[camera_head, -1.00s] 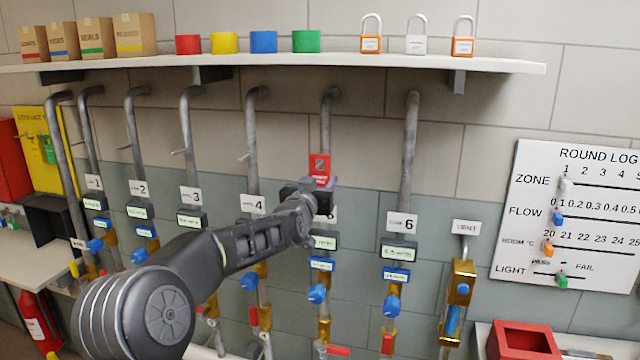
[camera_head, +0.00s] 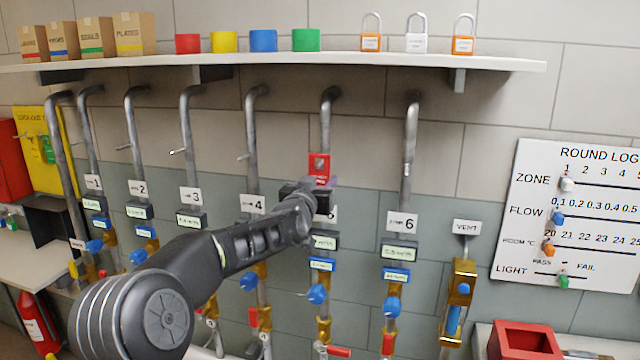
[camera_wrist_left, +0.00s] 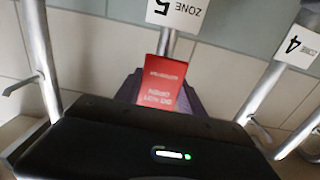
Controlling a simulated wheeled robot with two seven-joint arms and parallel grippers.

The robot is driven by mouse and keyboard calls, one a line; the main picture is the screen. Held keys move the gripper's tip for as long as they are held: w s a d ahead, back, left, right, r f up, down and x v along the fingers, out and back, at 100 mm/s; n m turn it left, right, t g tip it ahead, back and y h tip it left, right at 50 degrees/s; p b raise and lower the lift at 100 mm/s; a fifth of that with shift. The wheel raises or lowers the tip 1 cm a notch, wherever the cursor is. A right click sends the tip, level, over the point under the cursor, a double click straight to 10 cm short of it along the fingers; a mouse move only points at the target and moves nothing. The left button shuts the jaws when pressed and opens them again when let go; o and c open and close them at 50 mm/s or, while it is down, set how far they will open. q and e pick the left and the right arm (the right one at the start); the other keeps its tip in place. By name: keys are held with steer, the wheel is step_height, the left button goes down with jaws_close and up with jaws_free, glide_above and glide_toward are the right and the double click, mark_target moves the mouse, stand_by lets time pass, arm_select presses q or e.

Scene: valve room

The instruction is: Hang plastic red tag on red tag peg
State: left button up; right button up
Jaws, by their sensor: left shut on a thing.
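The red plastic tag (camera_head: 325,172) is upright in front of the zone 5 pipe (camera_head: 326,130). A small grey spot shows near its top; I cannot tell whether a peg passes through there. My left gripper (camera_head: 312,188) is shut on the tag's lower part. In the left wrist view the red tag (camera_wrist_left: 163,85) stands out from between the fingers, its printing upside down. The zone 5 pipe's own peg is not clearly visible, as the tag and gripper cover that stretch. Short pegs show on neighbouring pipes, such as the zone 4 peg (camera_head: 243,157). My right gripper is out of view.
A white shelf (camera_head: 350,60) with cups, boxes and padlocks runs above the pipes. The zone 6 pipe (camera_head: 410,140) stands to the right, with the ROUND LOG board (camera_head: 600,220) beyond it. Blue-handled valves hang below. A red open box (camera_head: 522,340) is at lower right.

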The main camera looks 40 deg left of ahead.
mark_target(319, 184)
arm_select(q)
steer(key=shift+b+v, duration=1.9)
steer(key=shift+v, duration=0.35)
steer(key=shift+b+v, duration=0.9)
steer(key=shift+v, duration=0.5)
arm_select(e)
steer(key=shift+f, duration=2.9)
arm_select(q)
steer(key=w+d+f+m+h, duration=0.1)
steer(key=w+d+f+h, duration=0.15)
steer(key=d+f, duration=0.65)
steer(key=w+d+f+m+h, duration=0.1)
steer(key=w+d+f, duration=0.3)
steer(key=f, duration=0.9)
steer(key=s+d+f+m+h, duration=0.1)
steer(key=s+d+f, duration=0.3)
steer(key=d+f, duration=0.2)
steer(key=s+d+f+t+h, duration=0.1)
steer(key=s+d+f, duration=0.3)
steer(key=d, duration=0.5)
step_height(319, 184, down, 2)
steer(key=shift+d+f+m, duration=0.2)
steer(key=shift+d+m, duration=0.1)
steer(key=shift+m, duration=0.1)
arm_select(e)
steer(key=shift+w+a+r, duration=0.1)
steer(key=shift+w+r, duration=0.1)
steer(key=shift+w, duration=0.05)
